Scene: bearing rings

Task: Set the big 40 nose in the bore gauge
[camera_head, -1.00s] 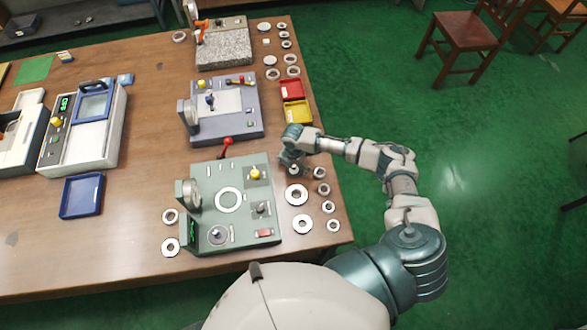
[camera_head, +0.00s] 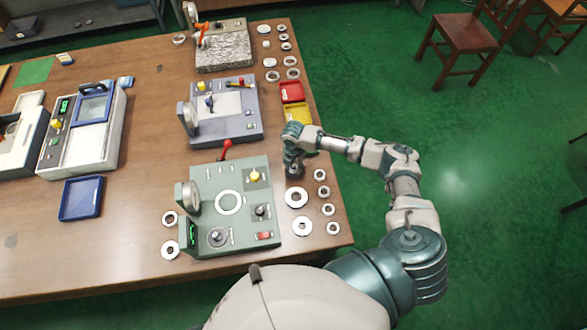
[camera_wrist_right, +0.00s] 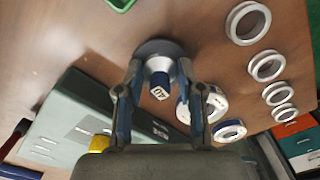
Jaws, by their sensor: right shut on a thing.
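My right gripper (camera_head: 294,163) is at the right side of the table, just right of the green gauge. It is shut on a dark nose (camera_wrist_right: 160,78). In the right wrist view the fingers (camera_wrist_right: 158,95) grip its stem, which has a small white label on its end; a wide round grey flange (camera_wrist_right: 157,48) lies beyond the fingers. I cannot tell whether the flange touches the table. The green gauge (camera_head: 229,180), probably the bore gauge, has a white circle on top, knobs and a display; its edge shows in the right wrist view (camera_wrist_right: 75,125). My left gripper is out of view.
Several metal rings (camera_head: 297,197) lie right of the green gauge, near the table edge. A yellow bin (camera_head: 297,113) and a red bin (camera_head: 291,91) stand behind the gripper. A red-knobbed lever (camera_head: 227,145) rises behind the gauge. A blue tray (camera_head: 81,198) lies left.

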